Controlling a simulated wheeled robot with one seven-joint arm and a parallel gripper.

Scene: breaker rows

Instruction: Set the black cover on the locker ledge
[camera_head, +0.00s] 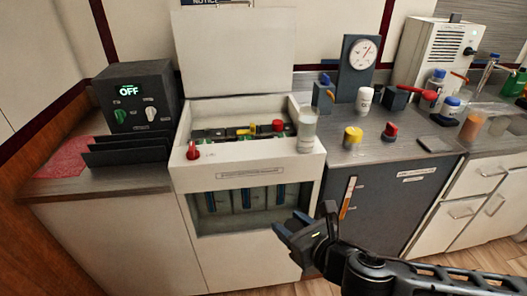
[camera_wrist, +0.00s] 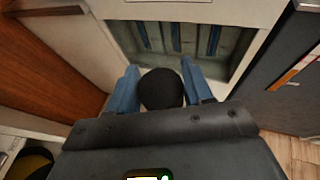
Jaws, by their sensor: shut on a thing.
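My gripper (camera_head: 298,232) is in front of the white locker, low and to the right of its lower opening. In the wrist view its blue fingers (camera_wrist: 158,88) are shut on a round black cover (camera_wrist: 161,90), which sits between them. In the head view I cannot make the cover out against the dark gripper. The white locker (camera_head: 250,170) has its lid raised and a labelled front. A pale ledge (camera_head: 222,150) runs along its top front, with a red knob (camera_head: 193,150) at the left and a clear cup (camera_head: 307,130) at the right.
Left stands a dark box reading OFF (camera_head: 138,98), with black upright plates (camera_head: 130,150) before it. The right counter holds a gauge (camera_head: 360,55), a yellow-topped jar (camera_head: 352,138), a red-topped jar (camera_head: 390,132) and bottles.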

